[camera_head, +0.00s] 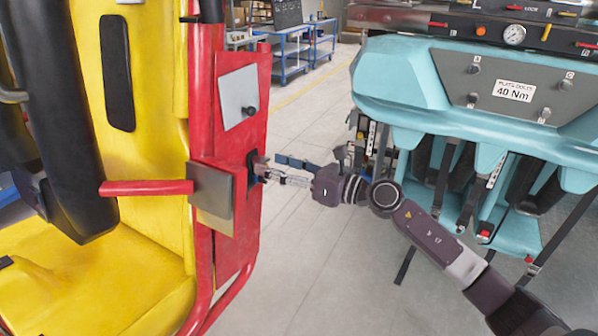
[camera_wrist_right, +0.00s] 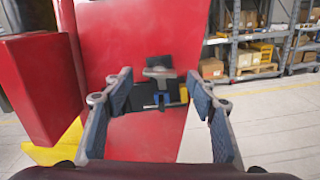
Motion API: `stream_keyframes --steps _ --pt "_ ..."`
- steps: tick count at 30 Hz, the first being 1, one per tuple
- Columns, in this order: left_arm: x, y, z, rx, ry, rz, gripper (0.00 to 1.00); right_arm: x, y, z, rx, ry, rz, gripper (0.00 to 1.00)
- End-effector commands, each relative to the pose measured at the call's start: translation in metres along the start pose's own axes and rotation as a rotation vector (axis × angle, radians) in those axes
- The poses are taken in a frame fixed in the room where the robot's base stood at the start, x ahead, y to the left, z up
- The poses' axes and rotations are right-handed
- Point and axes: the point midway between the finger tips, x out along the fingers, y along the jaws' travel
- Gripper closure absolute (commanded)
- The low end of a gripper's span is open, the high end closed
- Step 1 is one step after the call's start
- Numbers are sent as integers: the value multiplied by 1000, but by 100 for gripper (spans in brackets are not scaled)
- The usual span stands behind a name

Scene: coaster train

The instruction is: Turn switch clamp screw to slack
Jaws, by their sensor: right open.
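The switch clamp screw appears as a grey T-shaped head (camera_wrist_right: 160,73) on a dark mount with a small blue part, set on the red panel (camera_wrist_right: 120,40) in the right wrist view. In the head view, its dark mount (camera_head: 252,164) is at the red panel's right edge, and my gripper partly hides it. My right gripper (camera_head: 265,170) reaches it from the right. In the wrist view, the open fingers of my right gripper (camera_wrist_right: 160,92) stand on either side of the screw, with nothing visibly held. Contact cannot be told. My left gripper is not in view.
A grey box (camera_head: 211,195) and red bar (camera_head: 146,188) stick out left of the mount. A yellow seat (camera_head: 110,270) with a black restraint lies further left. Open floor (camera_head: 310,250) lies between.

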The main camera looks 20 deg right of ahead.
Motion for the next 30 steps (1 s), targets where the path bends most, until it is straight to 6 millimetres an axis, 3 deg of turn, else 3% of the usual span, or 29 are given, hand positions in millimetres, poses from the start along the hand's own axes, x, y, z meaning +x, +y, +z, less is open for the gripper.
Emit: stream_keyframes --steps 15,21,30 --pt "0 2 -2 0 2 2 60 -84 0 -1 -2 4 -1 48" --pt "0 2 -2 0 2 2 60 -101 0 0 -2 2 0 48" --pt "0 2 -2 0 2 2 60 -106 0 1 -4 0 0 48"
